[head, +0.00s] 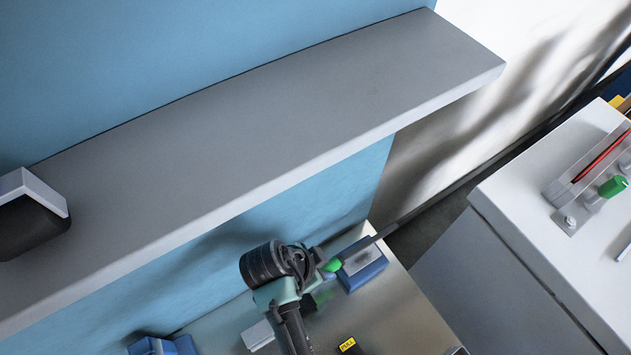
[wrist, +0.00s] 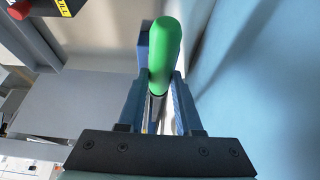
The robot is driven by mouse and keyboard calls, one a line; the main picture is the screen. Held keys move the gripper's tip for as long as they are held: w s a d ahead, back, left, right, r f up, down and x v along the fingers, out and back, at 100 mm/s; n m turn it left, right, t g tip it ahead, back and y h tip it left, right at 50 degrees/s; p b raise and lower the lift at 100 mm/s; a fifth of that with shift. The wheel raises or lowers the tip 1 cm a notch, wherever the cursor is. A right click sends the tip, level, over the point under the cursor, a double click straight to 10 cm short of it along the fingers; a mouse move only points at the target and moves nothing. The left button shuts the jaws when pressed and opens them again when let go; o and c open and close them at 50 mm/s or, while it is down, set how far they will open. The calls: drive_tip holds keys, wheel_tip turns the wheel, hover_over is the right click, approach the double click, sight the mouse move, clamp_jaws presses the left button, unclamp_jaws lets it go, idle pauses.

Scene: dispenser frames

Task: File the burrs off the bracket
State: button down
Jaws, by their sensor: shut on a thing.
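My gripper (head: 318,272) is low in the head view, above the metal worktop. It is shut on a tool with a green handle (head: 332,265), which looks like the file. In the wrist view the green handle (wrist: 165,50) stands between the two blue fingers of my gripper (wrist: 158,88), with a thin metal shaft below it. A blue block with a grey top (head: 364,262) is just right of the handle in the head view. I cannot tell whether they touch. I cannot make out the bracket or any burrs.
A grey shelf (head: 270,120) crosses above the worktop (head: 390,315), with a dark, white-topped object (head: 35,215) on its left end. A blue object (head: 160,346) is at the lower left. A white cabinet (head: 510,190) at right carries a clear rack (head: 560,190) and another green-handled item (head: 612,186).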

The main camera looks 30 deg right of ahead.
drive_tip(key=shift+s+r, duration=0.1)
drive_tip(key=shift+s, duration=0.2)
drive_tip(key=shift+w, duration=0.1)
drive_tip(key=shift+f+b, duration=0.35)
wheel_tip(320, 180, down, 7)
drive_tip(key=b, duration=0.5)
drive_tip(key=shift+f+b, duration=0.45)
drive_tip(key=shift+b, duration=0.2)
idle(0.5)
drive_tip(key=shift+a, duration=0.1)
